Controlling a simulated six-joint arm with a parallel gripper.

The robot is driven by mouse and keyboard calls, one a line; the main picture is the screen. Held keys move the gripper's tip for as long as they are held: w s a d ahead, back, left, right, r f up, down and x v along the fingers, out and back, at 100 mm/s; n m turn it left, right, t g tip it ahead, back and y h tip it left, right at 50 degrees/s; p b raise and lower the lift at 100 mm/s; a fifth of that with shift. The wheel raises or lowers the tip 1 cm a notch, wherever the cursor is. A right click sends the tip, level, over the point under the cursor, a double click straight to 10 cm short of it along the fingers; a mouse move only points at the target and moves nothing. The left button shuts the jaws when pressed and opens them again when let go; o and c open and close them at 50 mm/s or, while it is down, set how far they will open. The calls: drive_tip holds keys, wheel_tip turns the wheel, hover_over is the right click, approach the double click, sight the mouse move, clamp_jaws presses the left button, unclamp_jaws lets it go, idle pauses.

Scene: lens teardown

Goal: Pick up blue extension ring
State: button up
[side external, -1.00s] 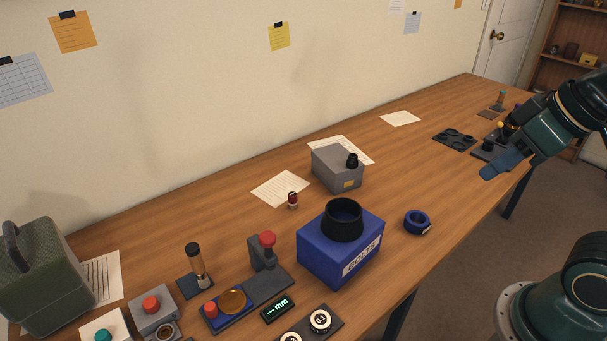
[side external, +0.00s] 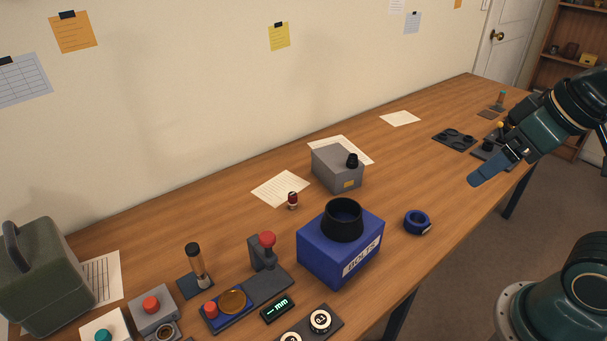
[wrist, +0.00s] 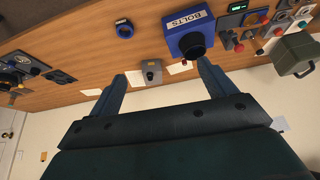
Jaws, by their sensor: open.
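The blue extension ring (side external: 417,222) lies on the wooden table, to the right of the blue BOLTS box, near the front edge. It also shows in the wrist view (wrist: 124,30), at the upper left, beyond the fingertips. My gripper (side external: 477,182) is raised to the right of the ring and apart from it. In the wrist view my gripper (wrist: 162,75) has its two blue fingers spread wide with nothing between them touching. In the side view the fingers overlap.
The blue BOLTS box (side external: 325,258) with a black cylinder (side external: 343,222) on top stands left of the ring. A grey box (side external: 337,171) stands behind. Dark trays (side external: 455,140) lie at the table's far right. The wood around the ring is mostly clear.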

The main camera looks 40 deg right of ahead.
drive_tip(key=w+d+f+m+g, duration=0.3)
drive_tip(key=w+d+f+m, duration=0.2)
drive_tip(key=w+m, duration=0.4)
drive_tip(key=m+g, duration=0.3)
drive_tip(key=m, duration=0.6)
hover_over(418, 218)
wheel_tip(418, 218, down, 12)
drive_tip(key=shift+a+f, duration=0.1)
drive_tip(key=shift+f, duration=0.05)
drive_tip(key=shift+f, duration=0.1)
drive_tip(key=shift+f, duration=4.15)
drive_tip(key=shift+f, duration=2.6)
drive_tip(key=shift+c, duration=0.4)
drive_tip(key=c, duration=1)
